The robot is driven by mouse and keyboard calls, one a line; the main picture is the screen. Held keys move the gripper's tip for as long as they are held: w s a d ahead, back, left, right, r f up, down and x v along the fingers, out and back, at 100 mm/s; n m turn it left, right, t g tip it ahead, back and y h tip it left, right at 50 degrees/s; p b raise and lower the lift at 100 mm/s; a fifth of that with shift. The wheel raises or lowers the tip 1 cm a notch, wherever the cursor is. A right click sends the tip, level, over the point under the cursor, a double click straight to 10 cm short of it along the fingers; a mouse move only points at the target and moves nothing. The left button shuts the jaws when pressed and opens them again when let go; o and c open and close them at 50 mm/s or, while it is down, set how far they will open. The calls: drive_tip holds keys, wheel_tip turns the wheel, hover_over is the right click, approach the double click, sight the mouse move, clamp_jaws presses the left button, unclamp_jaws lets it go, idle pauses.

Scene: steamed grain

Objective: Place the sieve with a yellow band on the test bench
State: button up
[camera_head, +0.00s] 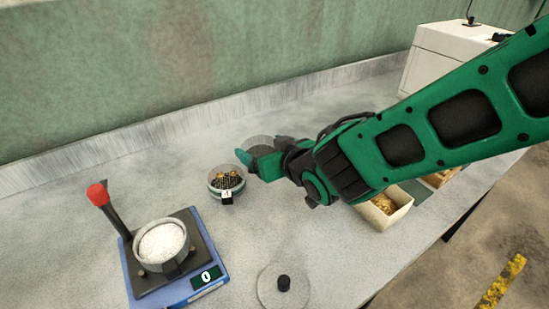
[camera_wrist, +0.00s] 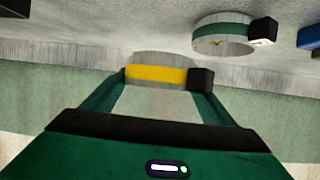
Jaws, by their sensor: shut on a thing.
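The sieve with a yellow band (camera_wrist: 152,75) is between the fingers of my gripper (camera_wrist: 165,80) in the wrist view, with a black block on its side. My gripper is shut on it. In the head view only the sieve's grey top (camera_head: 259,141) shows behind my gripper (camera_head: 264,157), and its band is hidden. The sieve is over the test bench (camera_head: 330,235), at or close to the surface; I cannot tell whether it touches.
A green-banded sieve (camera_wrist: 222,31), holding dark and golden contents in the head view (camera_head: 213,183), stands just left of my gripper. A blue scale (camera_head: 137,287) with a white-filled bowl (camera_head: 162,243), a round lid (camera_head: 284,287) and a grain box (camera_head: 393,215) are around.

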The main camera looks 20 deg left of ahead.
drive_tip(key=w+f, duration=0.1)
drive_tip(key=w+d+f, duration=0.1)
drive_tip(key=w, duration=0.1)
drive_tip(key=w+f, duration=0.1)
drive_tip(key=w, duration=0.1)
drive_tip(key=shift+d+f, duration=0.1)
drive_tip(key=shift+d, duration=0.15)
drive_tip(key=shift+f, duration=1.95)
drive_tip(key=o, duration=1.1)
